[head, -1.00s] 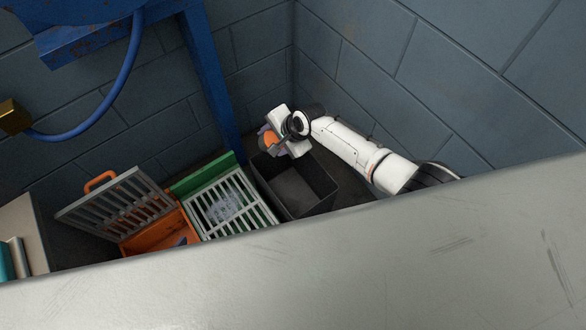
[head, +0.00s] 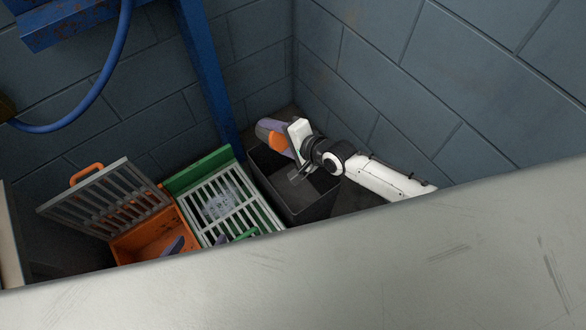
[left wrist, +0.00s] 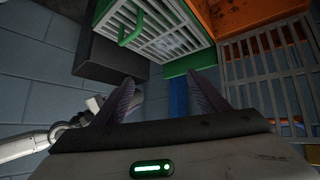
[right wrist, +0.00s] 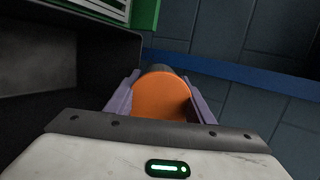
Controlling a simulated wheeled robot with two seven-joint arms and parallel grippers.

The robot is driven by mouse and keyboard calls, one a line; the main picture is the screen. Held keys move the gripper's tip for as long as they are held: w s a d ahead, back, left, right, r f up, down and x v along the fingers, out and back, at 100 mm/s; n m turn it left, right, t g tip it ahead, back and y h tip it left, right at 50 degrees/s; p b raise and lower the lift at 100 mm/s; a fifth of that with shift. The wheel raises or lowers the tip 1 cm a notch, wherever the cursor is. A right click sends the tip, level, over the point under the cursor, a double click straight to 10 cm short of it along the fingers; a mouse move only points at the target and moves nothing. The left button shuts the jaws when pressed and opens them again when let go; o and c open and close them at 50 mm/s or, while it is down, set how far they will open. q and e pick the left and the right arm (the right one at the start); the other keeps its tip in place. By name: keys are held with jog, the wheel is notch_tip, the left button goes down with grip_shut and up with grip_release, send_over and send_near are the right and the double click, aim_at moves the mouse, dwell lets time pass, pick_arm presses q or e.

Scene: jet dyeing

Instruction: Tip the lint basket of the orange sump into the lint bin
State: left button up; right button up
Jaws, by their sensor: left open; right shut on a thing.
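The lint bin (head: 315,205) is a black open box by the wall in the head view. My right gripper (head: 283,136) is shut on the lint basket (head: 278,143), a cup with a flat orange end, above the bin's far rim. The basket is tipped over; its orange end faces the right wrist camera (right wrist: 160,97), and its mouth is hidden. The orange sump (head: 150,241) stands left with its grey grate (head: 105,200) raised. My left gripper (left wrist: 160,82) is open and empty near the sumps; in the head view its fingertips (head: 205,243) show partly.
The green sump (head: 181,181), with its white grate (head: 222,202) down, stands between the orange sump and the bin. A blue post (head: 207,85) rises behind it. A pale panel (head: 300,270) hides the foreground. Block walls close off the back and right.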

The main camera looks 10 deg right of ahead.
jog(key=shift+r, duration=0.15)
pick_arm(q)
jog(key=shift+s+f+b, duration=0.25)
jog(key=shift+f+b, duration=0.1)
jog(key=shift+f, duration=0.05)
jog(key=shift+w+d, duration=0.1)
jog(key=shift+w, duration=0.05)
pick_arm(e)
jog(key=shift+s+t, duration=0.1)
jog(key=shift+t, duration=0.3)
pick_arm(q)
jog(key=shift+d+f+b, duration=0.1)
jog(key=shift+f+b, duration=0.15)
jog(key=shift+b, duration=0.85)
pick_arm(e)
jog(key=shift+f+t+y, duration=0.3)
jog(key=shift+y, duration=0.2)
pick_arm(q)
jog(key=shift+f, duration=0.1)
jog(key=shift+d+f+b, duration=0.15)
jog(key=shift+f+b, duration=0.15)
jog(key=shift+b, duration=0.45)
pick_arm(e)
jog(key=shift+s+f+t, duration=0.1)
jog(key=shift+f+t, duration=0.05)
jog(key=shift+t, duration=0.15)
